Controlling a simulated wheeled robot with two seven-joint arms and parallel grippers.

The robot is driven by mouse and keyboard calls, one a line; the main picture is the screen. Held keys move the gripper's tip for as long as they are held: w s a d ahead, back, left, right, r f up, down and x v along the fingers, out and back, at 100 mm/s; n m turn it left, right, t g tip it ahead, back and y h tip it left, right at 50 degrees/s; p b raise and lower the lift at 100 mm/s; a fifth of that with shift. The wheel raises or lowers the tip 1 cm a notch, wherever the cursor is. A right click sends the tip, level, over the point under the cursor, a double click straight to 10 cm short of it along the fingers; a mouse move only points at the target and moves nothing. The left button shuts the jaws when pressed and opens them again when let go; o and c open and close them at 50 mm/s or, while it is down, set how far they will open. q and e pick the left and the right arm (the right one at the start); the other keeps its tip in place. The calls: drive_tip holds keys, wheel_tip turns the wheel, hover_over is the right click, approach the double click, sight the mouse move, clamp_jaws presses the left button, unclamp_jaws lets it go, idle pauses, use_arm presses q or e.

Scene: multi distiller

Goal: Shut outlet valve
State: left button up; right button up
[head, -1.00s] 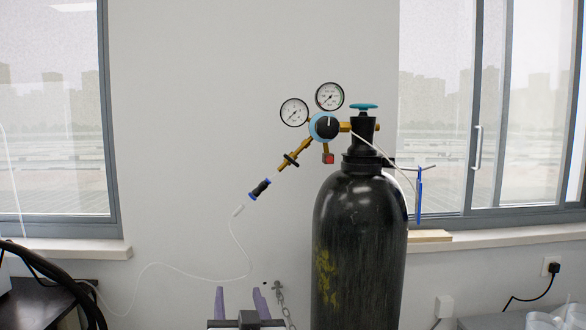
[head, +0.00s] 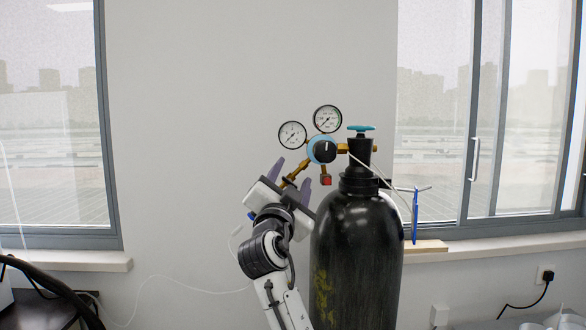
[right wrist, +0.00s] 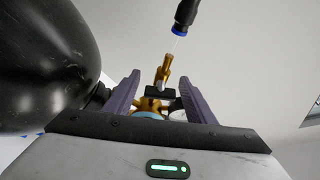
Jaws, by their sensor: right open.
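The regulator (head: 322,150) with two gauges is fixed to the neck of the black gas cylinder (head: 357,255). Its brass outlet pipe (head: 297,172) slants down and left, partly hidden by my right gripper (head: 293,172). In the right wrist view, the outlet valve's black handle (right wrist: 158,91) crosses the brass pipe (right wrist: 162,70). It appears between the two open purple fingers of the right gripper (right wrist: 160,82), with gaps on both sides. I cannot tell how deep it sits between them. My left gripper is not in view.
A blue handwheel (head: 361,128) tops the cylinder. The cylinder body stands close to the right of my right gripper. A thin white hose (head: 190,292) hangs below the outlet. The wall to the left is clear.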

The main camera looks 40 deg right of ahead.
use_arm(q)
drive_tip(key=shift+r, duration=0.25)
use_arm(e)
drive_tip(key=shift+x, duration=0.85)
drive_tip(key=c, duration=1)
drive_tip(key=shift+f+m+g+b, duration=0.35)
drive_tip(key=shift+m+b, duration=0.35)
drive_tip(key=shift+b, duration=0.5)
drive_tip(key=shift+c, duration=0.2)
drive_tip(key=shift+b, duration=0.3)
drive_tip(key=shift+r+m+g, duration=0.2)
drive_tip(key=shift+m+g, duration=0.05)
drive_tip(key=shift+m, duration=0.05)
drive_tip(key=o, duration=1)
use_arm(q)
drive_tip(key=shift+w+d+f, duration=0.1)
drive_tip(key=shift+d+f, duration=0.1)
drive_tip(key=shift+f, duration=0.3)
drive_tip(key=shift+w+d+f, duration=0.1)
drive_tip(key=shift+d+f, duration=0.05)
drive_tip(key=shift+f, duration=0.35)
use_arm(e)
drive_tip(key=shift+o, duration=0.2)
